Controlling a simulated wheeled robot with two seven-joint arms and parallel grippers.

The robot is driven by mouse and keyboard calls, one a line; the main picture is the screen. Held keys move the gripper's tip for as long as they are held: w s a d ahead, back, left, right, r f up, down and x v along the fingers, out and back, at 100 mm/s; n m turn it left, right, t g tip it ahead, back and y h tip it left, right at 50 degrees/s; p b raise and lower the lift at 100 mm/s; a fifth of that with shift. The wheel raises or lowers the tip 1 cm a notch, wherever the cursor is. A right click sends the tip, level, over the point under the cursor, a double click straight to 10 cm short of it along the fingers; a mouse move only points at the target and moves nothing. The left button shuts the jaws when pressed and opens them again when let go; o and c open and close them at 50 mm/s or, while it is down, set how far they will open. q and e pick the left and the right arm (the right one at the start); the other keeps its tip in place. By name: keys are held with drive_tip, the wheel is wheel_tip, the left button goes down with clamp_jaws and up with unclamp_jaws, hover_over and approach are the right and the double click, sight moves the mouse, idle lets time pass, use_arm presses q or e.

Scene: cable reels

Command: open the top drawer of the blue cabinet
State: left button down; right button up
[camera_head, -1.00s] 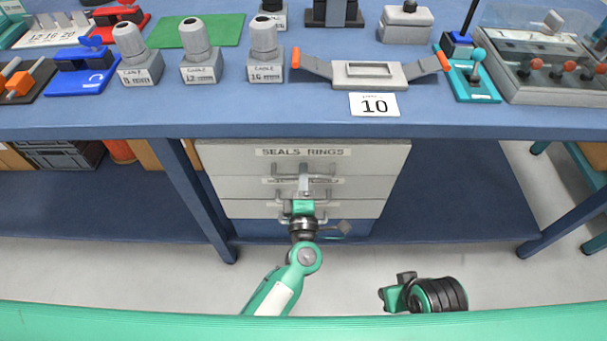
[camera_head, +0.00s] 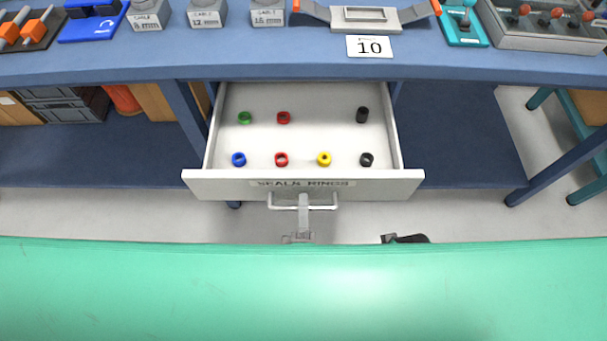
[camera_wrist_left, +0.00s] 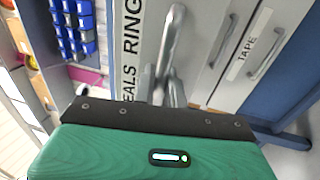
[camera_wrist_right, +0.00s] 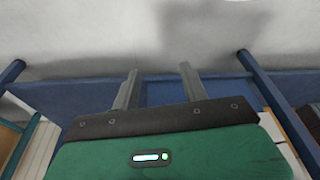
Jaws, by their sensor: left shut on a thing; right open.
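The top drawer (camera_head: 215,183) of the cabinet under the blue bench is pulled well out, its pale front labelled "SEALS RINGS". My left gripper (camera_head: 303,203) is shut on the drawer's bar handle (camera_head: 328,207). In the left wrist view the fingers (camera_wrist_left: 161,85) close around the handle (camera_wrist_left: 175,35), beside the label. The lower drawer fronts, one labelled "TAPE" (camera_wrist_left: 243,45), show there too. My right gripper (camera_wrist_right: 158,85) is open and empty, over bare floor. In the head view only a dark part of the right hand (camera_head: 405,238) shows.
Several coloured rings lie apart in the drawer, among them a yellow one (camera_head: 324,159) and a blue one (camera_head: 238,159). The blue bench top (camera_head: 230,72) above carries cable blocks and a "10" card (camera_head: 370,46). A bench leg (camera_head: 558,168) stands at right.

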use_arm(q)
drive_tip(key=s, duration=0.6)
drive_tip(key=shift+s, duration=0.2)
use_arm(e)
drive_tip(key=shift+f, duration=0.55)
use_arm(q)
drive_tip(key=c, duration=1.8)
unclamp_jaws()
use_arm(e)
drive_tip(key=shift+s, duration=0.1)
